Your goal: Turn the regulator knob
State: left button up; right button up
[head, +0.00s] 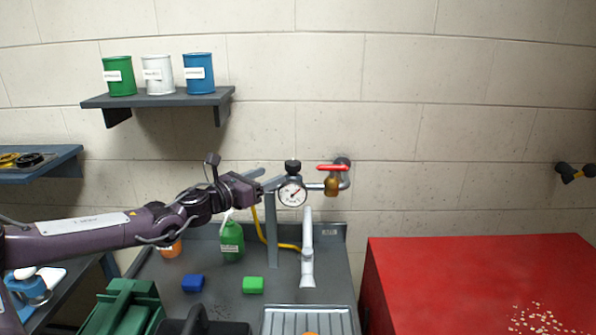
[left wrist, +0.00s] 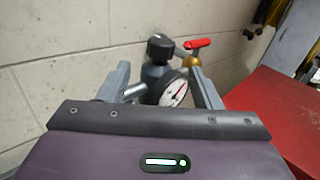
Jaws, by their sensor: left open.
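The regulator's black knob (head: 293,167) sits on top of the regulator body, above a round white gauge (head: 292,193). In the left wrist view the knob (left wrist: 160,46) and the gauge (left wrist: 174,92) show ahead, between the two finger lines. My left gripper (head: 270,181) is open and empty, just left of the regulator and level with the space between knob and gauge. Its fingers also show in the left wrist view (left wrist: 160,85), spread either side of the regulator body. I cannot tell whether they touch it. My right gripper is not in view.
A red-handled valve (head: 332,168) is on the pipe right of the regulator. A green bottle (head: 231,242), blue sponge (head: 192,283) and green sponge (head: 253,285) are on the counter. A red cabinet (head: 450,265) stands right.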

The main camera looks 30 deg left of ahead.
aim_at(287, 165)
pick_arm(q)
jog(key=shift+m+h, duration=0.3)
jog(key=shift+m, duration=0.3)
jog(key=shift+r+p+x, duration=0.25)
jog(key=shift+p+x, duration=0.25)
jog(key=shift+x, duration=1.5)
jog(key=shift+r+p+x, duration=0.2)
jog(key=shift+p+x, duration=0.3)
jog(key=shift+x, duration=1.5)
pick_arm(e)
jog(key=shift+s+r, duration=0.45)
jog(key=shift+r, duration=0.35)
pick_arm(q)
jog(key=shift+a, duration=0.1)
jog(key=c, duration=1)
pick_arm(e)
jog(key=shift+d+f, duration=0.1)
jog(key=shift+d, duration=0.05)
